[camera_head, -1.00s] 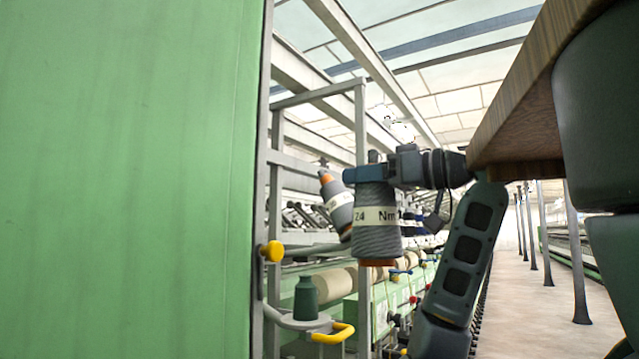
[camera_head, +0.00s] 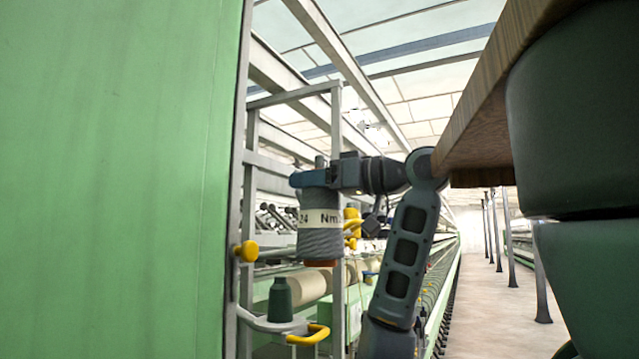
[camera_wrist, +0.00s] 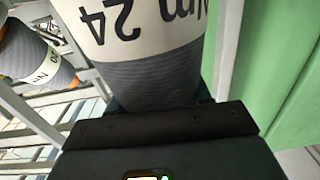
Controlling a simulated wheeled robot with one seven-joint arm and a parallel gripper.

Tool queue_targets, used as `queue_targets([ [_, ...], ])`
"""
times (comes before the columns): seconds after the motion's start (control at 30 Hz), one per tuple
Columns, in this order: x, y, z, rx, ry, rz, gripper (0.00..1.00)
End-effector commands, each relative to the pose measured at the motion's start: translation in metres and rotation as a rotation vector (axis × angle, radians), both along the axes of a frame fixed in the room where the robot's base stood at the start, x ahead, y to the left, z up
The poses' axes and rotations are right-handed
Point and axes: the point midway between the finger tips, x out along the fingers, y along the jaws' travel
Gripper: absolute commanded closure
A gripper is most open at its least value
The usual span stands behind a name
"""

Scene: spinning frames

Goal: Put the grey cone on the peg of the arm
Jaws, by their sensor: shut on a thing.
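The grey cone (camera_head: 320,242), with a white "24 Nm" band and an orange-brown lower rim, hangs nearly upright from my gripper (camera_head: 312,179), which is shut on its top end. In the wrist view the cone (camera_wrist: 150,75) fills the upper middle, in front of my gripper (camera_wrist: 160,115). A grey arm with a yellow handle (camera_head: 308,336) reaches out from the frame at lower left. A dark green, peg-like upright piece (camera_head: 280,300) stands on its round plate. The cone is higher than this piece, to its right in the picture, and apart from it.
A big green panel (camera_head: 110,180) fills the left, beside a grey metal frame (camera_head: 337,110). A yellow knob (camera_head: 246,251) ends a bar that passes behind the cone. Another grey cone (camera_wrist: 35,60) shows in the wrist view. A wooden slab (camera_head: 490,110) overhangs on the right.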

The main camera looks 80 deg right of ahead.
Motion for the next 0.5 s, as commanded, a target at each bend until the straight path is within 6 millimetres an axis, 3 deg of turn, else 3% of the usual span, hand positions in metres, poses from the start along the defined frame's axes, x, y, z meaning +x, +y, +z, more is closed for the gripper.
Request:
queue_targets([
  [0.5, 0.031, -0.007, -0.003, -0.001, 0.0, 0.001, 1.0],
])
